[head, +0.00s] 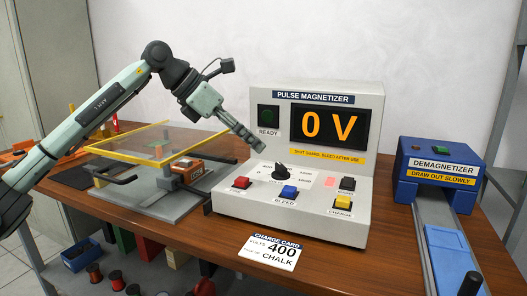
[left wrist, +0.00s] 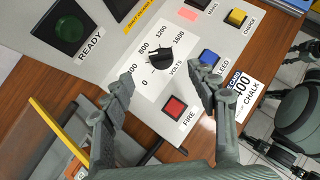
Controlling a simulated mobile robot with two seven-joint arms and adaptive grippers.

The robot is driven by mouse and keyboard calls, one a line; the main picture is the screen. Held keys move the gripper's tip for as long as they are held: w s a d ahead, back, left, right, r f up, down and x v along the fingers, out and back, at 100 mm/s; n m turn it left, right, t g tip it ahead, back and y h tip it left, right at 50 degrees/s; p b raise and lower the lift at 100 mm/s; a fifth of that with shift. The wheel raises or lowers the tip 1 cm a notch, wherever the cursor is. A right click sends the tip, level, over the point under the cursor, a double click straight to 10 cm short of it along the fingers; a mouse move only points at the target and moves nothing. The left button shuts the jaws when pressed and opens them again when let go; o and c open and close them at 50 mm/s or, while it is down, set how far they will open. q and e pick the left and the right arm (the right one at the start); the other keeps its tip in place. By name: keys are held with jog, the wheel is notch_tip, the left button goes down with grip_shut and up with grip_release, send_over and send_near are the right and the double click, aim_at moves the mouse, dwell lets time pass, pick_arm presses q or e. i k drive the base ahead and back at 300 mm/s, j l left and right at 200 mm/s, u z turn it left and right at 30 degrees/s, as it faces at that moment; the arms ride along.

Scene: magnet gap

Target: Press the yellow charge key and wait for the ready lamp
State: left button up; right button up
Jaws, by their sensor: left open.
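The white pulse magnetizer (head: 235,205) stands on the bench. Its display (head: 328,126) reads 0 V, and the ready lamp (head: 268,118) is dark green and looks unlit. The yellow charge key (head: 342,203) is at the panel's front right, uncovered; it also shows in the left wrist view (left wrist: 236,18). My left gripper (head: 258,148) is open and empty above the panel's left part. In the left wrist view its fingers (left wrist: 162,80) straddle the area below the black volts knob (left wrist: 160,60), apart from the charge key. My right gripper is not in view.
The red fire key (head: 241,183) and blue bleed key (head: 288,192) lie left of the charge key. A charge card (head: 271,252) reads 400 volts, chalk. A clear yellow-edged guard (head: 150,142) stands left, a blue demagnetizer (head: 440,172) right.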

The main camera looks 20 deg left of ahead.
aim_at(344, 202)
jog(key=k, duration=1)
